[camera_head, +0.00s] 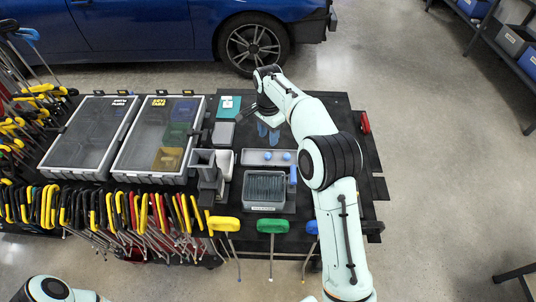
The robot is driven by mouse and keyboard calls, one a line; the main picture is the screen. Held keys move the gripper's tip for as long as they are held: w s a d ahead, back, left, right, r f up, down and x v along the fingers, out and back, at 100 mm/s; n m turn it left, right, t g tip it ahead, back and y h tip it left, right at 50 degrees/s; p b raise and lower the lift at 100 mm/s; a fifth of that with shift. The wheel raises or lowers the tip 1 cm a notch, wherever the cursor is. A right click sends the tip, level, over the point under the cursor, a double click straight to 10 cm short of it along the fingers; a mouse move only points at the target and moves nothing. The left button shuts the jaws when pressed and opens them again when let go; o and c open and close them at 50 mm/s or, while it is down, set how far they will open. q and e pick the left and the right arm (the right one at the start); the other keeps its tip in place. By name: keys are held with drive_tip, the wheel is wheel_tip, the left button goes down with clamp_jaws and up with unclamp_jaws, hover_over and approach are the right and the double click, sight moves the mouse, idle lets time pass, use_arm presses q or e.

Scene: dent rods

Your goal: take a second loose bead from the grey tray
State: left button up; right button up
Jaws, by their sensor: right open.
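The shallow grey tray (252,158) lies on the dark bench top, near the middle of the view. Two blue beads show in it: one bead (267,156) near its middle and another bead (287,156) toward its right end. My right gripper (268,131) points down just beyond the tray's far edge in the picture. Its bluish fingers are apart, with nothing seen between them. How high it is above the bench is hard to tell. Of my left arm only a link shows at the bottom left; its gripper is out of view.
A grey box with dark slots (265,187) stands just in front of the tray. Grey holders (207,170) stand to its left, beside two lidded organiser cases (93,137). Tools with coloured handles line the front edge (130,208). A teal box (228,107) lies behind.

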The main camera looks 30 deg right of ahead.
sight(268, 153)
drive_tip(key=f, duration=0.3)
drive_tip(key=shift+s+f, duration=0.2)
drive_tip(key=shift+s, duration=0.05)
drive_tip(key=shift+w+f, duration=0.2)
drive_tip(key=shift+f, duration=0.4)
wheel_tip(268, 153, down, 5)
drive_tip(key=shift+f+b, duration=0.1)
drive_tip(key=shift+b, duration=0.4)
clamp_jaws()
